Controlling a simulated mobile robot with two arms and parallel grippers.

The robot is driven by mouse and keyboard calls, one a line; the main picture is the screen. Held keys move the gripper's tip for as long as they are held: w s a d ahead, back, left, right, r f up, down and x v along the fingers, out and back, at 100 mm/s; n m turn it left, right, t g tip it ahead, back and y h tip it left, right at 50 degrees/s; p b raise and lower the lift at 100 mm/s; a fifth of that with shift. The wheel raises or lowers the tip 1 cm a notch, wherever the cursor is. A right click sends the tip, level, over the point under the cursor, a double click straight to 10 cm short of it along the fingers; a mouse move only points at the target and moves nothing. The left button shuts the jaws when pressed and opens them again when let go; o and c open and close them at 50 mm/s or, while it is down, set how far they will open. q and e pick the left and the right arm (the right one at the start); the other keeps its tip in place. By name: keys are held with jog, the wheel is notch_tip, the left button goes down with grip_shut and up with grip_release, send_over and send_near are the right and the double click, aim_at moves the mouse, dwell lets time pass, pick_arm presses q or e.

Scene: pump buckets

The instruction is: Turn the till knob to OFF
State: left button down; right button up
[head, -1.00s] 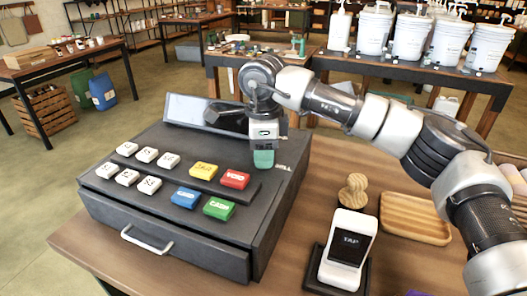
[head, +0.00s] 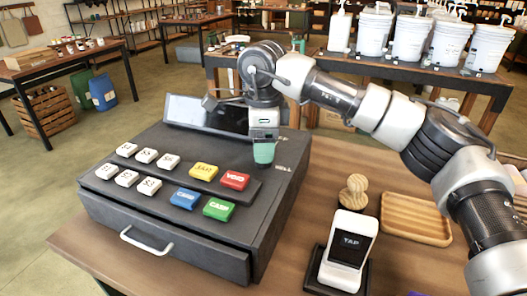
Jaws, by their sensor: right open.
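The till (head: 180,225) is a dark grey box on the wooden counter, with white, yellow, red, blue and green keys, a screen (head: 195,112) at its back and a drawer handle (head: 146,241) in front. My right gripper (head: 264,154) points down over the till's back right part, near the partly covered word by the right edge. It is open, and its greenish fingertips are close to the till top; I cannot tell whether they touch anything. The knob does not show clearly; the gripper may hide it. My left gripper is not in view.
A card reader marked TAP (head: 347,250) stands right of the till. Behind it are a wooden stamp (head: 353,192) and a wooden tray (head: 415,219). White pump buckets (head: 410,38) stand on a table at the back.

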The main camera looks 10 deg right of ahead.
notch_tip(320, 180, up, 8)
jog(key=shift+r, duration=0.2)
dwell(0.3)
